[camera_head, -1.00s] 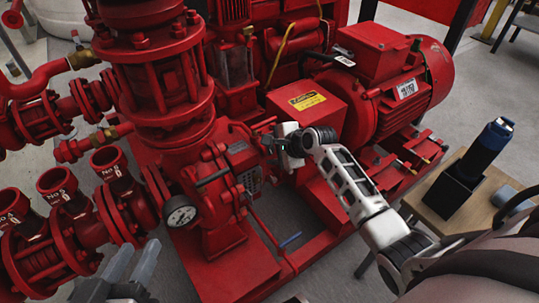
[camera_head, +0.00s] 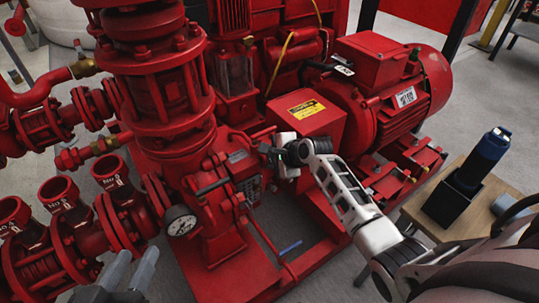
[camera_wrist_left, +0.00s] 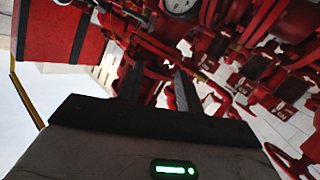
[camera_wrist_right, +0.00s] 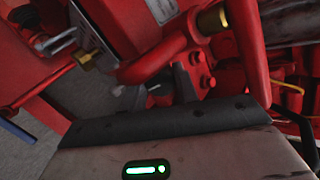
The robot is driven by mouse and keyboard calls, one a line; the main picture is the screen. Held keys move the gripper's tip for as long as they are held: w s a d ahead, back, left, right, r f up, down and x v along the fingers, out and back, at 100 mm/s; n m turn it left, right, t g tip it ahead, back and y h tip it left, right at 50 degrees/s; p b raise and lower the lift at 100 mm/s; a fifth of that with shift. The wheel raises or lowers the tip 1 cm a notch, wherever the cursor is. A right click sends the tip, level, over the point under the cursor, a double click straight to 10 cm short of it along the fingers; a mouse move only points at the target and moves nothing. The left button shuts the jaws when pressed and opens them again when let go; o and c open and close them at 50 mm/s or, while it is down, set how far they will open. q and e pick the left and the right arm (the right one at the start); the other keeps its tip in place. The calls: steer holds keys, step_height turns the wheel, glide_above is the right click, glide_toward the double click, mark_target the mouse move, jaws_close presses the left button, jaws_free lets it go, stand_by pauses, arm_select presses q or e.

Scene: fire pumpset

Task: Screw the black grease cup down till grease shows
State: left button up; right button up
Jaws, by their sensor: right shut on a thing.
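My right gripper (camera_head: 270,153) is at the side of the red pump's bearing housing, between the pump and the red motor. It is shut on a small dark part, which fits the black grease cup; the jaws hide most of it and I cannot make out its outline. In the right wrist view a dark shape (camera_wrist_right: 185,83) sits among red castings just beyond the wrist. No grease can be made out. My left gripper (camera_head: 130,272) is open and empty at the lower left, its two fingers apart; they also show in the left wrist view (camera_wrist_left: 158,88).
A dial gauge (camera_head: 181,222) is on the pump front. Red flanged outlets (camera_head: 60,193) stand at left. The red motor (camera_head: 395,85) is behind my right arm. A wooden table (camera_head: 415,212) at right holds a black holder with a blue-and-black tool (camera_head: 483,160).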

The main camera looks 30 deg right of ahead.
steer(key=shift+r+m+p, duration=0.3)
steer(key=shift+p, duration=0.3)
steer(key=m+p, duration=0.2)
steer(key=p, duration=0.1)
steer(key=m+p, duration=0.3)
steer(key=shift+f+t+p, duration=0.2)
steer(key=shift+t+p, duration=0.1)
steer(key=shift+m, duration=0.3)
arm_select(q)
steer(key=a+f+g+y, duration=0.1)
steer(key=s+f+g+y, duration=0.1)
steer(key=f, duration=0.1)
steer(key=a+f+g, duration=0.1)
steer(key=g, duration=0.1)
steer(key=shift+s+a+f+y+p, duration=0.15)
steer(key=shift+a+f+y+p, duration=0.15)
steer(key=shift+a+y, duration=0.1)
arm_select(e)
steer(key=shift+f+m+h, duration=0.1)
steer(key=shift+m+h, duration=0.2)
steer(key=o, duration=1)
arm_select(q)
steer(key=shift+r, duration=0.1)
